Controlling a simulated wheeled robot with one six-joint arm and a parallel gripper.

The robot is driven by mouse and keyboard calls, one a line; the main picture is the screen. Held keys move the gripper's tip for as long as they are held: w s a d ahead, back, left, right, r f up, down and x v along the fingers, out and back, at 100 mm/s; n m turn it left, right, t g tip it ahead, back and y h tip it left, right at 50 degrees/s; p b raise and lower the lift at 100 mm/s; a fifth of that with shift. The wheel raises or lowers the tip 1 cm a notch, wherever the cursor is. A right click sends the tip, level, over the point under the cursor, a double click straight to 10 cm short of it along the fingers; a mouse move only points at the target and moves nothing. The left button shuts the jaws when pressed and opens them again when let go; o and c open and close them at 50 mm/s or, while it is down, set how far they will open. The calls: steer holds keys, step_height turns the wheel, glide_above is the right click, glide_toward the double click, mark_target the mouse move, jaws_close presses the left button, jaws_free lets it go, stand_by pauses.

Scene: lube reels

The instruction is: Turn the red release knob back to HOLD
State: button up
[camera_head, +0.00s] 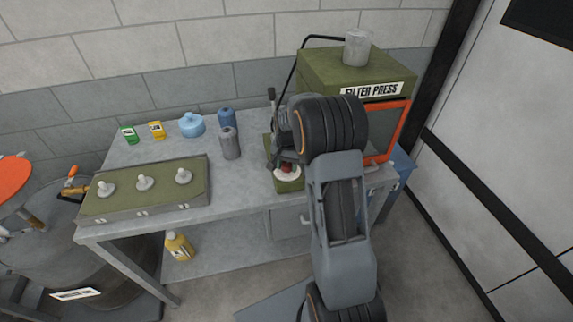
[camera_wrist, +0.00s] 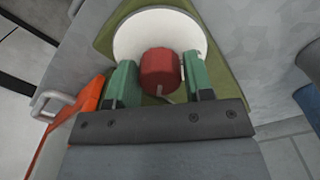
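The red release knob (camera_wrist: 160,70) sits in front of a round white dial plate (camera_wrist: 128,38) on an olive panel (camera_wrist: 106,38). My gripper (camera_wrist: 160,78) has its two green fingers on either side of the knob, close against it, and appears shut on it. A small pale pointer shows at the knob's lower edge. No HOLD lettering is readable. In the head view the knob (camera_head: 286,168) and white plate (camera_head: 287,178) show at the bench's front, just left of my arm. My gripper's fingertips are hard to make out there.
The olive filter press (camera_head: 345,75) with an orange-framed front stands behind my arm, a metal cup on top. A grey canister (camera_head: 230,143) and blue bottles stand left of the knob.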

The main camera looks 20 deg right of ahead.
steer(key=c, duration=0.5)
steer(key=shift+c, duration=0.2)
steer(key=n+b, duration=0.1)
steer(key=n, duration=0.2)
steer(key=shift+f, duration=0.1)
steer(key=n+b, duration=0.1)
steer(key=n, duration=0.2)
steer(key=shift+n, duration=0.4)
steer(key=n+b, duration=0.1)
steer(key=n, duration=0.4)
steer(key=shift+n+b, duration=0.3)
steer(key=n, duration=0.5)
steer(key=shift+d+b, duration=0.1)
steer(key=shift+b, duration=0.25)
steer(key=shift+n, duration=0.4)
